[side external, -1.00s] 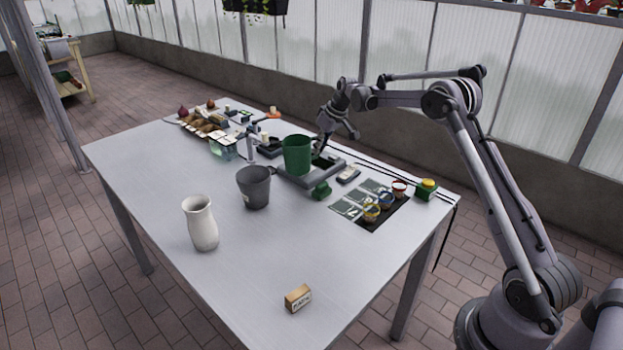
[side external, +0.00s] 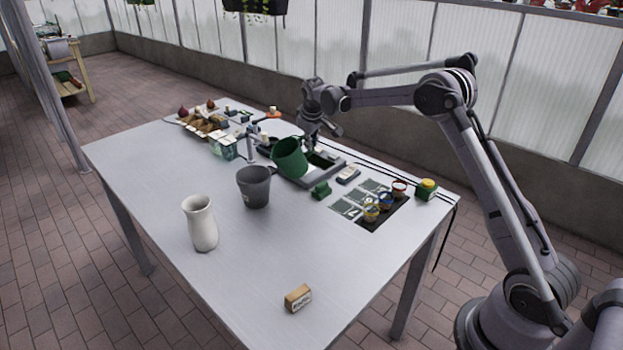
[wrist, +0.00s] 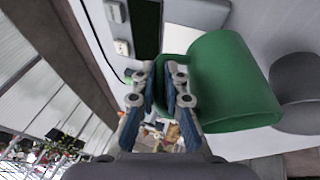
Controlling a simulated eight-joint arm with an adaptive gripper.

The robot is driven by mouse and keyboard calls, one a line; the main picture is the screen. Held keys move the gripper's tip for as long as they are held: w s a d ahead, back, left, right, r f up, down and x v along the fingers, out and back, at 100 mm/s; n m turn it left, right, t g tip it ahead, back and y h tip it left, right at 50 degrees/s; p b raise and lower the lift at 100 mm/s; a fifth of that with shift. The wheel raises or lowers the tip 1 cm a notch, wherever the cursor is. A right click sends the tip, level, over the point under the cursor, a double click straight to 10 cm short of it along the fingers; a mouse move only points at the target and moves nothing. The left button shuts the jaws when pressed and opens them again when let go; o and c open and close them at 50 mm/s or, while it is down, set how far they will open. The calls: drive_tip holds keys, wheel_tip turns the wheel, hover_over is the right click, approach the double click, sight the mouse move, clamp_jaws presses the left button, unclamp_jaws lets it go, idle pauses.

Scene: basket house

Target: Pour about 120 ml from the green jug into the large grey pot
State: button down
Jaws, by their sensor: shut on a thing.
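The green jug (side external: 289,158) is held up over the table, tilted to the left in the side view, its top leaning toward the grey pot. My gripper (side external: 307,142) is at the jug's far right side. In the wrist view my gripper (wrist: 166,92) is shut on the jug's handle side, and the green jug (wrist: 235,85) extends to the right. The large grey pot (side external: 254,187) stands upright on the table, left of and nearer than the jug. It also shows at the right edge of the wrist view (wrist: 297,92). No stream of liquid is visible, and the insides are hidden.
A white vase (side external: 201,224) stands in front of the pot. A small wooden block (side external: 298,298) lies near the front edge. A dark mat with small paint pots (side external: 371,212) and a green box (side external: 426,189) are at right. Several small items crowd the back left.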

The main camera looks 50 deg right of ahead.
sight(303, 136)
drive_tip(key=a+r+h, duration=0.1)
drive_tip(key=a+r, duration=0.1)
drive_tip(key=a+r+h, duration=0.1)
drive_tip(key=shift+w+a+r+h, duration=0.15)
drive_tip(key=shift+w+r+h, duration=0.1)
drive_tip(key=shift+w+h, duration=0.05)
drive_tip(key=a+r+h, duration=0.1)
drive_tip(key=a+r+n+h+p, duration=0.1)
drive_tip(key=r+h, duration=0.1)
drive_tip(key=shift+w+a+r+g, duration=0.15)
drive_tip(key=shift+r+g, duration=0.05)
drive_tip(key=shift+g, duration=0.1)
idle(0.7)
drive_tip(key=shift+a+r+h+p, duration=0.2)
drive_tip(key=shift+h+p, duration=0.1)
drive_tip(key=shift+p, duration=0.2)
drive_tip(key=shift+w+a+r+n+h+p, duration=0.2)
drive_tip(key=shift+a+r+n+h+p, duration=0.3)
drive_tip(key=shift+a+r+h+p, duration=0.5)
idle(1.3)
